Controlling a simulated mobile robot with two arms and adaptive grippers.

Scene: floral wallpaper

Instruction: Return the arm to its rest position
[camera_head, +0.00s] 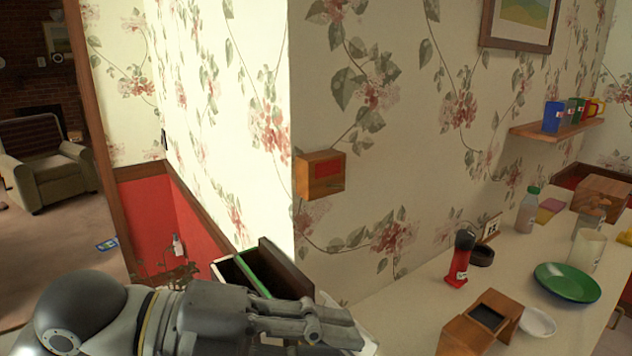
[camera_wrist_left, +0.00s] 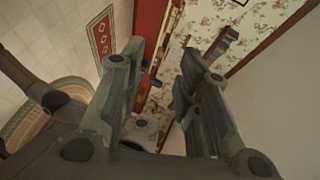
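My left arm comes in from the lower left of the head view, and its grey gripper (camera_head: 343,328) points right, in front of the wall corner. In the left wrist view, the two fingers of the left gripper (camera_wrist_left: 165,75) stand apart with a gap between them. I see nothing held between them. Behind the gripper in the head view is a dark open box-like holder (camera_head: 285,268) with a green item in it; the arm hides its lower part. My right gripper is in neither view.
A white counter (camera_head: 405,295) at right bears a red and black bottle (camera_head: 461,262), a wooden box (camera_head: 470,330), a green plate (camera_head: 566,281) and a white dish (camera_head: 538,322). A wooden wall box (camera_head: 320,176) and a mug shelf (camera_head: 560,130) are above. An armchair (camera_head: 48,165) stands far left.

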